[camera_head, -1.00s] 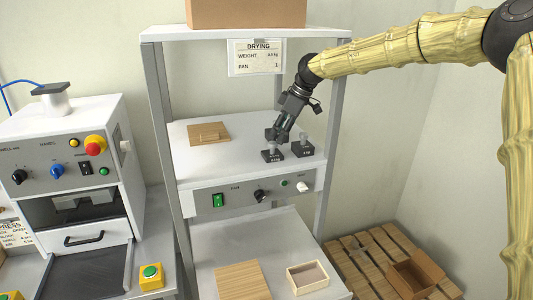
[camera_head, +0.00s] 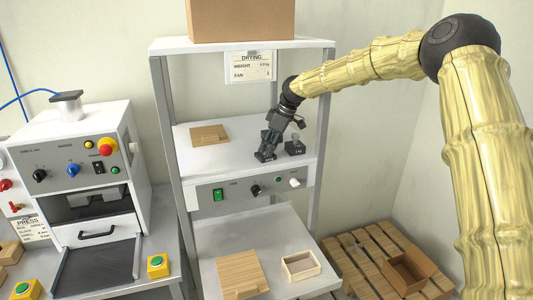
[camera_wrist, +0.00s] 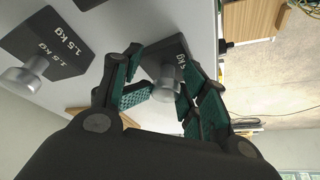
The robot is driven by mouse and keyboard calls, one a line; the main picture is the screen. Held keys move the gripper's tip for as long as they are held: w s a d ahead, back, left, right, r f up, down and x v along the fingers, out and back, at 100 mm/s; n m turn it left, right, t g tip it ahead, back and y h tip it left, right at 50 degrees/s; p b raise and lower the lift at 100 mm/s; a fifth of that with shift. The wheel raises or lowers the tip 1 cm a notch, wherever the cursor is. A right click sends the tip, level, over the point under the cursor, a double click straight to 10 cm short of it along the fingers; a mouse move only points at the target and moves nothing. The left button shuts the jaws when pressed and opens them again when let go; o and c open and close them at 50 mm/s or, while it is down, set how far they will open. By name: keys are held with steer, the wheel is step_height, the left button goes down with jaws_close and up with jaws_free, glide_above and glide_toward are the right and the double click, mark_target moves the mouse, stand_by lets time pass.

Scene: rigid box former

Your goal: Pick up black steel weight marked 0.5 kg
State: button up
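The black steel weight marked 0.5 kg (camera_head: 265,156) stands near the front of the white middle shelf, left of a second weight. In the wrist view this small weight (camera_wrist: 172,55) has a silver knob and a partly readable label, seen upside down. My gripper (camera_head: 271,145) is down at it. In the wrist view my gripper's green-padded fingers (camera_wrist: 165,92) are apart, one on each side of the knob and block. Whether the pads touch it is hard to tell. The fingers hide part of the weight in the head view.
A larger black weight marked 1.5 kg (camera_wrist: 50,45) stands close by; it is also in the head view (camera_head: 296,148). A wooden piece (camera_head: 209,135) lies at the shelf's left. The upper shelf (camera_head: 312,44), bearing a cardboard box (camera_head: 240,20), and the rack's posts bound the space.

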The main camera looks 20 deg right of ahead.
steer(key=shift+s+r, duration=0.1)
steer(key=shift+s, duration=0.05)
steer(key=c, duration=0.3)
jaws_close()
steer(key=shift+w+a+f, duration=0.1)
steer(key=shift+w+f, duration=0.2)
steer(key=shift+w, duration=0.05)
